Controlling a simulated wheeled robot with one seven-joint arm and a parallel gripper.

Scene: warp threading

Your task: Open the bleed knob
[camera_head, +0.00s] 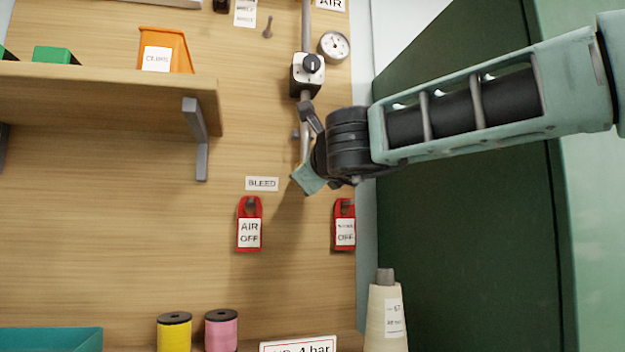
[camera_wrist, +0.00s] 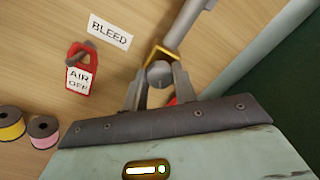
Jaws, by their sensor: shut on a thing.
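The bleed knob (camera_wrist: 160,72) is a small grey round knob at the lower end of a grey pipe, with a yellow edge around it in the wrist view. My gripper (camera_wrist: 158,80) has a finger on each side of the knob and is shut on it. In the head view my gripper (camera_head: 308,176) is at the board below the pipe and hides the knob. The BLEED label (camera_head: 262,184) is on the board to the left, and it also shows in the wrist view (camera_wrist: 110,32).
A black-knobbed valve (camera_head: 308,70) and a gauge (camera_head: 334,45) are above. Red AIR OFF tag (camera_head: 249,228) and another red tag (camera_head: 344,228) hang below. A shelf (camera_head: 100,95) juts out at left. A thread cone (camera_head: 385,315) and two spools (camera_head: 174,334) stand below.

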